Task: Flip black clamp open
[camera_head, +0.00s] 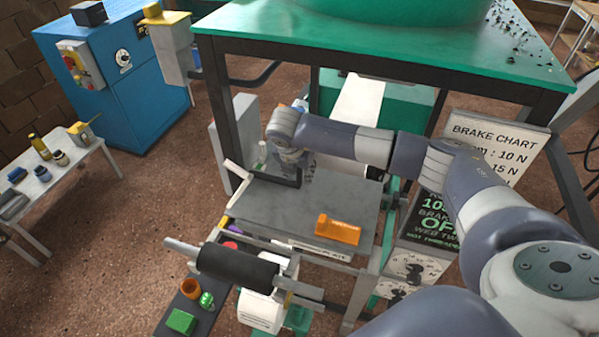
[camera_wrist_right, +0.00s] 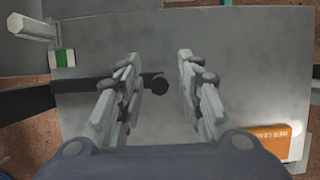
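The black clamp (camera_head: 275,180) is a dark bar lying low across the left part of the grey plate (camera_head: 340,198). In the right wrist view the clamp (camera_wrist_right: 92,84) reaches in from the left and ends in a round black knob. My right gripper (camera_head: 300,172) is over the plate at the clamp's end, partly hidden by its own wrist. In the wrist view its two fingers (camera_wrist_right: 156,65) are apart, with the knob in the gap, nearer the left finger. I cannot tell whether that finger touches the bar. My left gripper is not in view.
An orange block (camera_head: 338,229) lies at the plate's front edge. A white lever (camera_head: 238,175) stands by the plate's left side. A black roller (camera_head: 238,265) is in front. A green-topped table (camera_head: 400,45) stands behind, and signboards (camera_head: 490,150) are at right.

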